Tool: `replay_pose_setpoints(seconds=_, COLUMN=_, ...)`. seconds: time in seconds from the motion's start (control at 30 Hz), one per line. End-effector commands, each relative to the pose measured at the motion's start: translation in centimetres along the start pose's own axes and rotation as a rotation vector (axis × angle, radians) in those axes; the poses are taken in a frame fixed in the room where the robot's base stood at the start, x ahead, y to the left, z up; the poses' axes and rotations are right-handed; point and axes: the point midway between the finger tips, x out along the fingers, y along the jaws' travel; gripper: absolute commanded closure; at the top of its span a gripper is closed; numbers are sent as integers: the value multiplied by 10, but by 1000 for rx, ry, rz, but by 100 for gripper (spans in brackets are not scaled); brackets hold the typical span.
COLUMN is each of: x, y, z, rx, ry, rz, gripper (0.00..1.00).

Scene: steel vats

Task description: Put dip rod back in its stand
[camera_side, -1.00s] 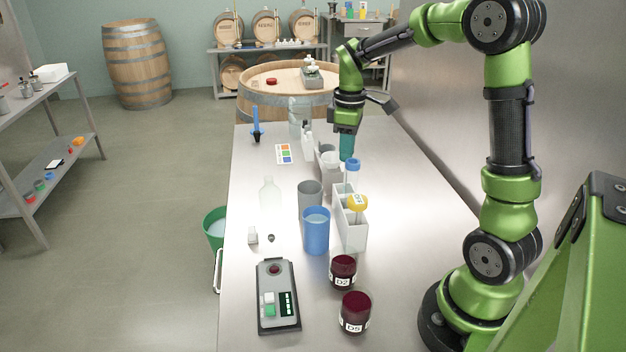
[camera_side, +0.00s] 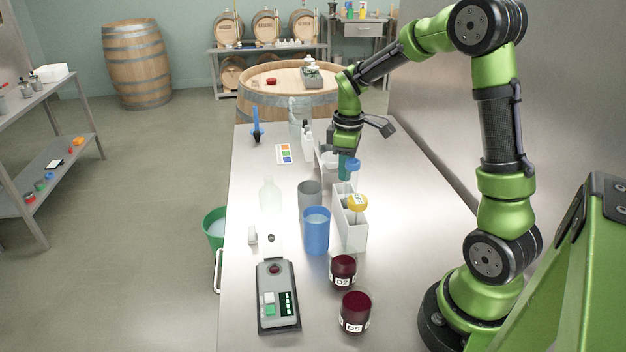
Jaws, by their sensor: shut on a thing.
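The blue-topped dip rod (camera_side: 353,165) stands roughly upright at the far end of the white stand (camera_side: 352,236). My gripper (camera_side: 347,168) points down at its top, and its teal fingers are closed there. The fingers partly hide the rod, and I cannot tell how deep its lower end sits in the stand.
A blue cup (camera_side: 316,232) and a grey cup (camera_side: 309,195) stand close left of the stand. Jars D2 (camera_side: 343,272) and D5 (camera_side: 355,313) and a grey meter (camera_side: 278,296) are nearer.

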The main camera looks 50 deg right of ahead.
Motion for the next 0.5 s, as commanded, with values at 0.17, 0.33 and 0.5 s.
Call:
replay_pose_setpoints(seconds=0.17, x=0, y=0, z=0, rx=0, ry=0, rz=0, gripper=82)
replay_pose_setpoints(seconds=0.33, x=0, y=0, z=0, rx=0, ry=0, rz=0, gripper=56)
replay_pose_setpoints(seconds=0.5, x=0, y=0, z=0, rx=0, ry=0, rz=0, gripper=54)
